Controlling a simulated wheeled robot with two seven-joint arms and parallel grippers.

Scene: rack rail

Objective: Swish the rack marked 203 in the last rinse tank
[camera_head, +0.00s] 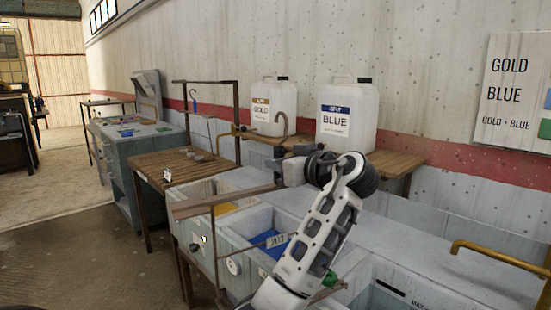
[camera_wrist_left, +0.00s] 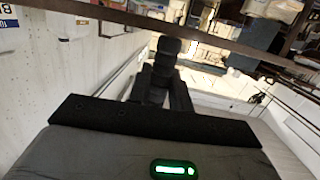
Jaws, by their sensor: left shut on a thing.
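My left gripper (camera_head: 282,178) is shut on a brown bar (camera_head: 225,199), which reaches out to the left above the tanks. In the left wrist view the black fingers (camera_wrist_left: 165,62) meet a brown bar (camera_wrist_left: 190,33) crossing the top. A thin rod (camera_head: 214,250) drops from near the bar's left part. A tag (camera_head: 277,240) reading like 207 shows over the blue tank; I cannot make out a 203. A grey tank (camera_head: 385,296) at the lower right is partly cut off; I cannot tell which tank is the last rinse. My right gripper is out of view.
Jugs marked GOLD (camera_head: 272,108) and BLUE (camera_head: 346,115) stand on a shelf. A slatted wooden table (camera_head: 178,165) is left. A brass tap (camera_head: 500,256) juts out right.

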